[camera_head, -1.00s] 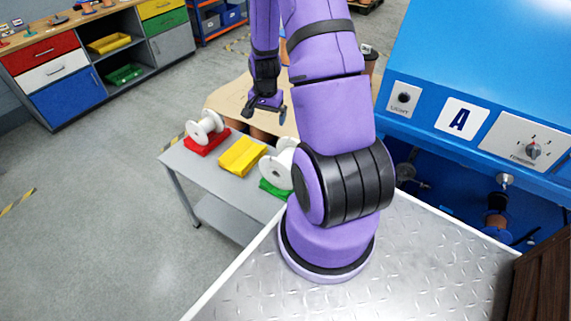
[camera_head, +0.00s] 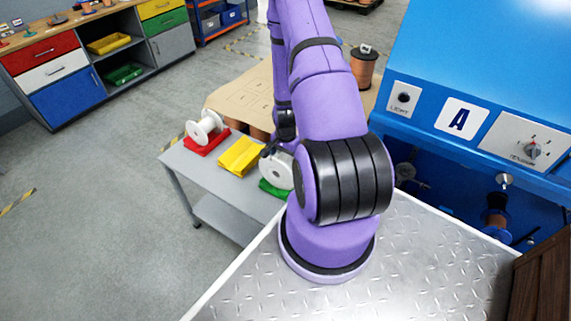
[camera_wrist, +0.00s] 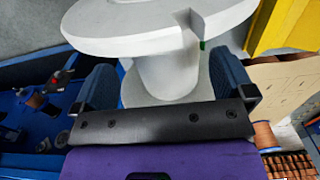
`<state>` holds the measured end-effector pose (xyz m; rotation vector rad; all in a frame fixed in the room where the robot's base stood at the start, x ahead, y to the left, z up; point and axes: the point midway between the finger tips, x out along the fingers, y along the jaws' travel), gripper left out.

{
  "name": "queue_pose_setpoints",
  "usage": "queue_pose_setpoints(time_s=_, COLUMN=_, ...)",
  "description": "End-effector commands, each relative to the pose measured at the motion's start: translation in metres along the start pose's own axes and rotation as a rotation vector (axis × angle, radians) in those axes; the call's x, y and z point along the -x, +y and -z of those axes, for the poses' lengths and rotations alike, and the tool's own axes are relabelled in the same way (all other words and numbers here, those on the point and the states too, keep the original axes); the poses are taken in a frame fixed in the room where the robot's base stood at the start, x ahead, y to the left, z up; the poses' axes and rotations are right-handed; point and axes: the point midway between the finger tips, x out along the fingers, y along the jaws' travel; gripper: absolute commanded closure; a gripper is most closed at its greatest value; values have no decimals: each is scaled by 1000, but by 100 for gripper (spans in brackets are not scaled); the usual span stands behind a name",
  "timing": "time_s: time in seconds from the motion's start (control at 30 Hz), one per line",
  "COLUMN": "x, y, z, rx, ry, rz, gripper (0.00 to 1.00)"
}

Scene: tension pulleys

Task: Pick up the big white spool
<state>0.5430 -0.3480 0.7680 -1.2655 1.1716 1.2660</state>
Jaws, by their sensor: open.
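A white spool (camera_head: 277,171) stands on the green mat (camera_head: 272,189) at the right end of the grey table, partly hidden behind my arm. In the wrist view the white spool (camera_wrist: 168,72) fills the upper middle, its hub between the two fingers and one notched flange beyond them. My gripper (camera_wrist: 166,80) is open, with one finger on each side of the hub and a visible gap. In the head view my gripper (camera_head: 274,148) is at the top of this spool. Another white spool (camera_head: 205,127) sits on the red mat (camera_head: 207,145) at the table's left end.
A yellow mat (camera_head: 241,157) lies empty between the spools on the grey table (camera_head: 196,167). A cardboard-topped pallet (camera_head: 238,103) with copper spools stands behind. A copper spool (camera_head: 364,68) is on it. A blue machine (camera_head: 450,60) stands at the right.

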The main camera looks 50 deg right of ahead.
Motion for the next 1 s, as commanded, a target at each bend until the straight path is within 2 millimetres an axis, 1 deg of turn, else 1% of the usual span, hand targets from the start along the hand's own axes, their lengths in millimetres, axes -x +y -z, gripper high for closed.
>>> queue_pose_setpoints(time_s=0.17, x=-9, y=-1, z=1, rx=1, ry=-1, rz=-1, gripper=0)
queue_pose_setpoints(time_s=0.4, x=-39, y=-4, z=6, rx=1, ry=-2, rz=-2, gripper=0)
queue_pose_setpoints(time_s=0.5, x=-49, y=-4, z=7, rx=2, ry=-1, rz=-1, gripper=0)
queue_pose_setpoints(time_s=0.6, x=-54, y=-5, z=7, rx=2, ry=0, rz=0, gripper=0)
queue_pose_setpoints(time_s=0.83, x=-54, y=-5, z=7, rx=1, ry=0, rz=0, gripper=0)
queue_pose_setpoints(time_s=0.87, x=-54, y=-5, z=7, rx=1, ry=0, rz=0, gripper=2)
queue_pose_setpoints(time_s=0.9, x=-54, y=-5, z=7, rx=1, ry=0, rz=0, gripper=12)
queue_pose_setpoints(time_s=0.97, x=-54, y=-5, z=7, rx=1, ry=0, rz=0, gripper=25)
queue_pose_setpoints(time_s=1.0, x=-54, y=-5, z=7, rx=1, ry=0, rz=0, gripper=34)
